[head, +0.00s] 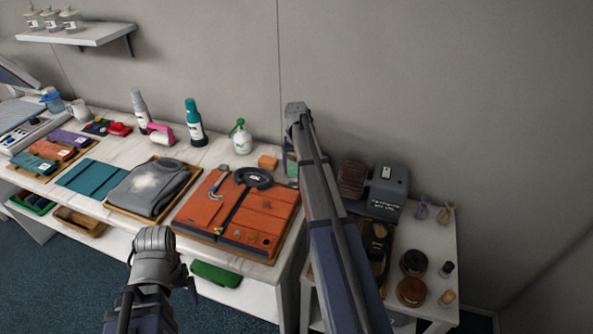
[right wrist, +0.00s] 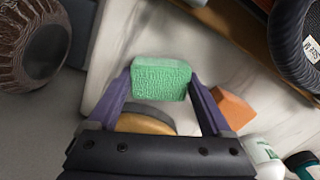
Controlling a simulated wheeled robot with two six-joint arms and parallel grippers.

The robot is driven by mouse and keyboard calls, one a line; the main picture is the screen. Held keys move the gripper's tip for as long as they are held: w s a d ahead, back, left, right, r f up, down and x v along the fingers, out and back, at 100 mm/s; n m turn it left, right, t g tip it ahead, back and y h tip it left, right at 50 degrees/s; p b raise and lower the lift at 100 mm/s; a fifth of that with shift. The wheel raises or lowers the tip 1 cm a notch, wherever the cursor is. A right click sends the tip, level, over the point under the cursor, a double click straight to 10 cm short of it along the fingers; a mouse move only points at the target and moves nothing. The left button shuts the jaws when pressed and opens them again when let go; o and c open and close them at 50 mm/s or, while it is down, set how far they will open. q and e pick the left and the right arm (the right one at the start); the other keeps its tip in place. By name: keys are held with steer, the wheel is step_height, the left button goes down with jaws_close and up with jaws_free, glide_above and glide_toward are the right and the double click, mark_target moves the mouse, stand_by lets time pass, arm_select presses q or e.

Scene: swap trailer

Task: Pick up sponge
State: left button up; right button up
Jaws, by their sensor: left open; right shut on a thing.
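A green textured sponge (right wrist: 161,78) is between the two purple fingers of my right gripper (right wrist: 160,85) in the right wrist view. The gripper is shut on it from both sides. It hangs over or near the white tabletop; I cannot tell if they touch. In the head view only a small green patch of the sponge (head: 291,164) shows beside my right arm, which hides the rest and the right gripper's fingers. My left gripper (head: 155,245) is open and empty in front of the table, its fingertips hard to make out.
An orange block (head: 268,162) is near the sponge. An orange garment (head: 216,205) and a grey one (head: 146,188) lie on trays. A white spray bottle (head: 241,140) stands behind. A side table with a grey device (head: 388,188) and round brushes (head: 411,291) is at right.

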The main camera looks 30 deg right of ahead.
steer(key=shift+c, duration=0.7)
steer(key=shift+r, duration=0.15)
step_height(320, 180, up, 10)
steer(key=p, duration=1)
